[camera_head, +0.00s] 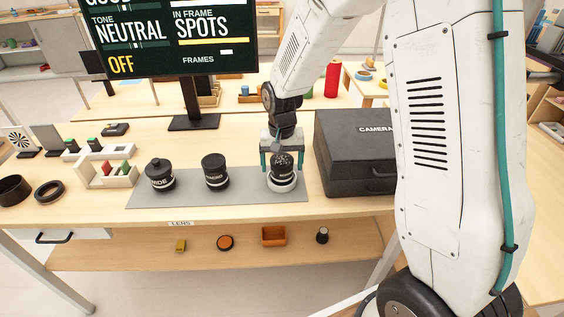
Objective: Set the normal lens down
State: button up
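A dark lens (281,169) with a speckled-looking top stands upright in a white ring (283,187) at the right end of the grey mat (237,198). I cannot read its label clearly, so I cannot confirm from it that this is the normal lens. My gripper (283,163) is directly above, with its teal fingers down on the left and right sides of this lens. Whether the fingers press on it or stand slightly apart is too small to tell. The lens's underside is hidden.
A wide lens (160,175) and another black lens (215,172) stand left on the mat. A black camera case (352,157) is close on the right. A monitor (190,120) stands behind. The lower shelf (200,256) holds small items, including an orange box (274,236).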

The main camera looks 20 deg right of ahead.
notch_tip(320, 180, up, 13)
jog(key=s+d+r+n, duration=0.1)
jog(key=s+r, duration=0.3)
jog(key=s, duration=0.2)
jog(key=s+d+r, duration=0.1)
jog(key=s+r, duration=0.3)
jog(key=s, duration=0.3)
jog(key=s+d+n+t, duration=0.1)
jog(key=s+n, duration=0.1)
jog(key=s, duration=1.5)
jog(key=shift+r+n, duration=0.3)
dwell(0.5)
